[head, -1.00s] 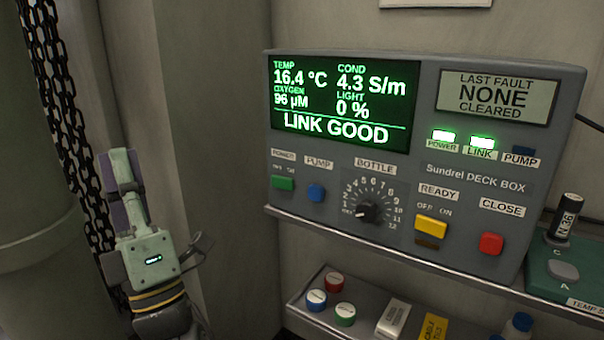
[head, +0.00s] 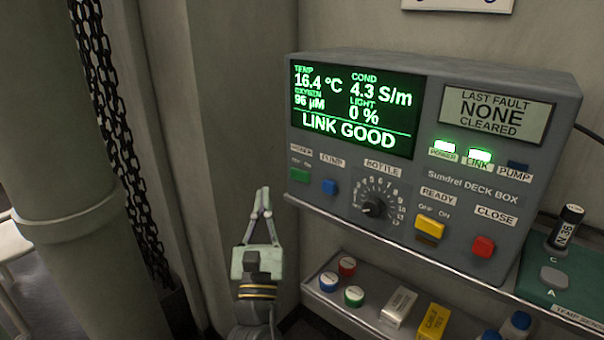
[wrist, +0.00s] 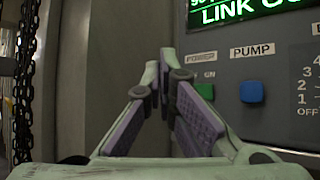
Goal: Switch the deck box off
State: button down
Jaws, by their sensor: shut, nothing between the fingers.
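The grey deck box (head: 330,210) stands on a shelf at the right. Its screen (head: 352,108) is lit green and reads LINK GOOD. The POWER and LINK lamps glow; the PUMP lamp is dark. The green power switch (head: 299,175) is at the lower left of its face, left of the blue pump button (head: 330,187). My gripper (head: 264,190) is shut and empty, pointing up, left of the box and apart from it. In the wrist view the fingertips (wrist: 165,55) are close together, and the power switch (wrist: 205,91) is partly hidden behind the right finger.
The box also carries a bottle dial (head: 374,207), a yellow ready switch (head: 430,228) and a red close button (head: 483,246). A lower shelf holds several capped items and a yellow pack (head: 433,322). A pillar (head: 70,190) and chains (head: 120,150) stand at the left.

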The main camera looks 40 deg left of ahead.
aim_at(300, 175)
jog(key=shift+w+a+p, duration=0.15)
jog(key=shift+w+p, duration=0.4)
jog(key=shift+w, duration=1.65)
jog(key=shift+w+a+p, duration=0.15)
jog(key=shift+w+p, duration=0.35)
jog(key=shift+w, duration=1.7)
jog(key=shift+w, duration=0.15)
jog(key=shift+w, duration=0.4)
jog(key=shift+s+d, duration=0.1)
jog(key=shift+s, duration=0.4)
jog(key=shift+s, duration=0.1)
